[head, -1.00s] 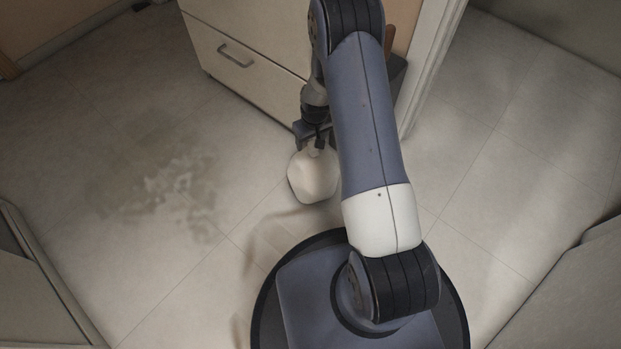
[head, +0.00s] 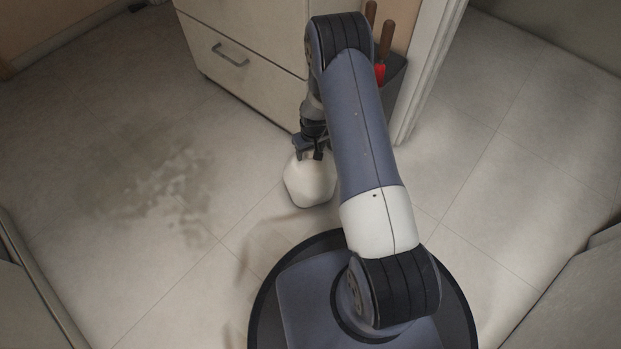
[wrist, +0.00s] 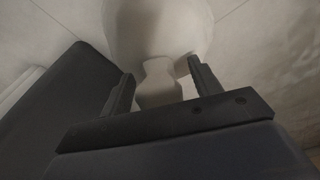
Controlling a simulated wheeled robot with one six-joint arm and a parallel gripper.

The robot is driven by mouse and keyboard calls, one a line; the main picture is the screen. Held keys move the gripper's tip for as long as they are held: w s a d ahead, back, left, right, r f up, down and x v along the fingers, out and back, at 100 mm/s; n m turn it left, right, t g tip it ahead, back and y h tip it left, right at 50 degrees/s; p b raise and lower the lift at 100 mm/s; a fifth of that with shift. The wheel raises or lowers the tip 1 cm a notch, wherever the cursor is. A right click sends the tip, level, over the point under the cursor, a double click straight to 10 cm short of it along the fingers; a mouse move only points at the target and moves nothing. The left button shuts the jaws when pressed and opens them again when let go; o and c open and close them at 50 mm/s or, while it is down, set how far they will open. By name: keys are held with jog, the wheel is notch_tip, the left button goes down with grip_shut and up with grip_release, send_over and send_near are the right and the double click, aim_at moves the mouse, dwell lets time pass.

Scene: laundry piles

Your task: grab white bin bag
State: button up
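The white bin bag (head: 309,183) stands on the tiled floor just in front of my base, in the head view. It has a rounded body and a narrower tied neck. My gripper (head: 312,156) is at the top of the bag and hides its neck there. In the wrist view the bag (wrist: 158,28) fills the top middle, and its neck lies between the two fingers of my gripper (wrist: 161,72). The fingers are apart, with a gap beside the neck on the left.
A cream drawer cabinet (head: 245,70) stands just behind the bag. To its right is a dark container (head: 397,80) with wooden handles and a red part. A dark stain (head: 165,175) marks the floor on the left. Open floor (head: 490,190) lies to the right.

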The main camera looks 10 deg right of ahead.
grip_shut()
dwell(0.4)
